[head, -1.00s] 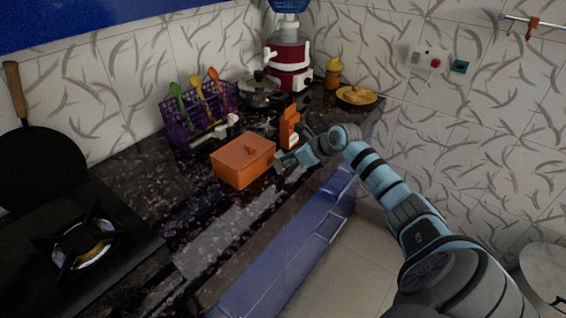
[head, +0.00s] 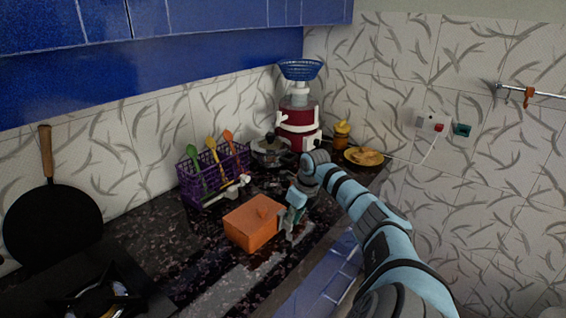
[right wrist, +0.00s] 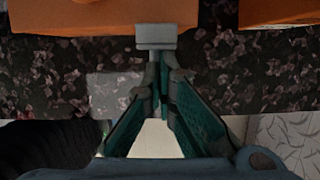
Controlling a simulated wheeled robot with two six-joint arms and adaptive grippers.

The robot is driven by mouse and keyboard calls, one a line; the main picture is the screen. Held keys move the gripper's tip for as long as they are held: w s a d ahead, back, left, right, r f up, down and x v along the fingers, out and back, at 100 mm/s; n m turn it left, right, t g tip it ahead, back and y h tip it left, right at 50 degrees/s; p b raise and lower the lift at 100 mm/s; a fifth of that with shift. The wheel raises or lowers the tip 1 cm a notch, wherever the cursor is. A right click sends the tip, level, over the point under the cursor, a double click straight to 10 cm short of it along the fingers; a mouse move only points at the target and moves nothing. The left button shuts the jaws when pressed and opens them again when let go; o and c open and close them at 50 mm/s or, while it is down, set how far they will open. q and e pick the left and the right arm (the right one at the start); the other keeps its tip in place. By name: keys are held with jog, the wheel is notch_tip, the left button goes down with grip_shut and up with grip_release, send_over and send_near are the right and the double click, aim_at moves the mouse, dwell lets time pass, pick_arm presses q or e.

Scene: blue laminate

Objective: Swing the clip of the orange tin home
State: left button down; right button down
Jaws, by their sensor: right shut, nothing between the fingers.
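The orange tin (head: 250,228) sits on the dark speckled counter in the head view, its lid on. It also fills the top left of the right wrist view (right wrist: 60,18). A light grey piece (right wrist: 156,38), seemingly the clip, stands out from the tin's near side in the right wrist view. My right gripper (head: 291,219) is at the tin's right side. Its teal fingers (right wrist: 161,76) are shut and empty, with the tips right at the grey piece. I cannot tell whether they touch it. My left gripper is not in view.
A purple rack (head: 212,178) with utensils stands behind the tin. Another orange thing (right wrist: 280,12) is right of the tin. A stove (head: 105,297) is at the left.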

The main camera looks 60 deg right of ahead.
jog(key=shift+s, duration=0.1)
jog(key=shift+r+p, duration=0.6)
jog(key=shift+r, duration=0.25)
